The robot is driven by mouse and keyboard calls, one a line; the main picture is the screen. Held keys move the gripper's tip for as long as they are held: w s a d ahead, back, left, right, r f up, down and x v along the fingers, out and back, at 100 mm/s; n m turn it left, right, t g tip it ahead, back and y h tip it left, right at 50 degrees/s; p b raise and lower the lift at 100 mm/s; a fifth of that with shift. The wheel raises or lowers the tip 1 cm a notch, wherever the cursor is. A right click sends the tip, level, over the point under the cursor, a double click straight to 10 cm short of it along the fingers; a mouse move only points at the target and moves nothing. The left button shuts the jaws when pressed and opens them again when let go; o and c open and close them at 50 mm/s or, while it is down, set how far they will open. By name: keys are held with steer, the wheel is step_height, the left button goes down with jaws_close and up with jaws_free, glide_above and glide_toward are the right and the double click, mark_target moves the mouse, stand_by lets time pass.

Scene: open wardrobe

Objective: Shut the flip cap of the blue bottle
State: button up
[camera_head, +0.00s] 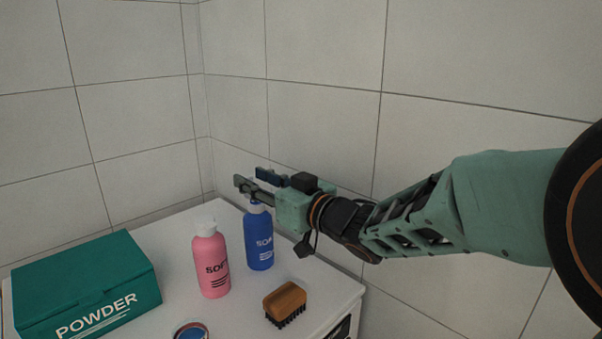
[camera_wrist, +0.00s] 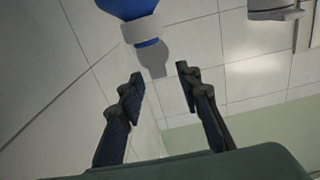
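The blue bottle (camera_head: 259,240) stands upright on the white top, right of a pink bottle. My gripper (camera_head: 250,178) is above it, lying roughly level, and hides part of its cap in the head view. In the wrist view the blue bottle (camera_wrist: 128,7) appears inverted at the top edge, with a pale collar (camera_wrist: 141,28). A grey rounded piece (camera_wrist: 154,60) projects beyond the collar and looks like the raised flip lid. The lid lies just beyond the fingertips in the picture; contact cannot be told.
The pink bottle (camera_head: 211,262) with a white cap stands close to the left. A wooden brush (camera_head: 285,302) lies in front on the right, and a round tin (camera_head: 191,330) at the front edge. A green powder box (camera_head: 85,285) fills the left. Tiled walls stand behind.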

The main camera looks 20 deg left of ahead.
steer(key=shift+x, duration=1.15)
jaws_close()
